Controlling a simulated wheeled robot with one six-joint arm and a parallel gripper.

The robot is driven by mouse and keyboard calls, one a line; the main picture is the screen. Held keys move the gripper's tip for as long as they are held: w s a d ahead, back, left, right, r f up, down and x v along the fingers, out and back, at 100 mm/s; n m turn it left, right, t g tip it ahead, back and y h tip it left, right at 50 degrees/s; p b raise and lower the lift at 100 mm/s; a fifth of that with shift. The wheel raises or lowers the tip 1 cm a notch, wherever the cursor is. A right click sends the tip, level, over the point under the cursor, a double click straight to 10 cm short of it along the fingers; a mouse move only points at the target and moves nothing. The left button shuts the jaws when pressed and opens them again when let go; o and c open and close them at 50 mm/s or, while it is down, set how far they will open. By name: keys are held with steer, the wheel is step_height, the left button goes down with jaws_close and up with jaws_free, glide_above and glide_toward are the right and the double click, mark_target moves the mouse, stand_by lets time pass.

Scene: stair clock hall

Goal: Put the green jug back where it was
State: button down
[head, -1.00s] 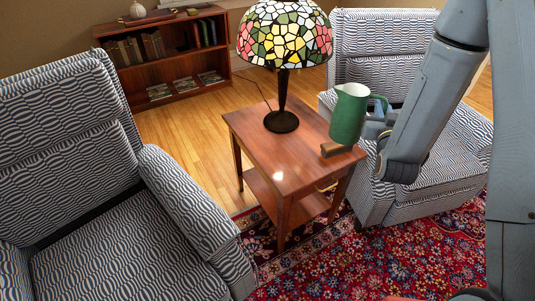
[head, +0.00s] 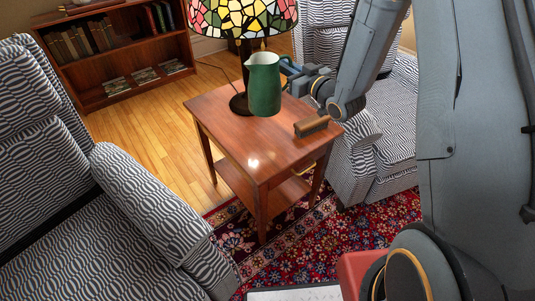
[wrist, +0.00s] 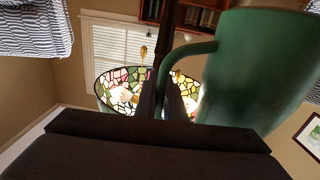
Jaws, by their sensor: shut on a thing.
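The green jug (head: 264,85) is upright, over the wooden side table (head: 222,104) and in front of the lamp in the head view. It hides part of the lamp's stem and foot. My gripper (head: 290,70) is at the jug's right side, shut on its handle. In the wrist view the jug (wrist: 262,75) fills the upper right, with its handle (wrist: 190,50) running to the dark fingers (wrist: 163,85). Whether the jug's bottom touches the table top or hangs a little above it, I cannot tell.
A stained-glass lamp (head: 240,18) stands at the table's back. A brown wooden block (head: 311,126) lies near the table's right edge. Patterned armchairs (head: 150,205) flank the table. A bookcase (head: 105,50) stands behind. The table's front left is bare.

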steer(key=a+f+n+g+y+b, duration=0.3)
steer(key=f+n+g+y+b, duration=0.1)
steer(key=f, duration=1.1)
steer(key=shift+s+a+f+n+g+y+b, duration=0.15)
steer(key=shift+s+f+n+g+y+b, duration=0.2)
steer(key=shift+g+y+b, duration=0.5)
steer(key=shift+t, duration=0.25)
steer(key=c, duration=2.2)
jaws_free()
steer(key=shift+f, duration=0.1)
steer(key=o, duration=0.4)
steer(key=shift+c, duration=0.2)
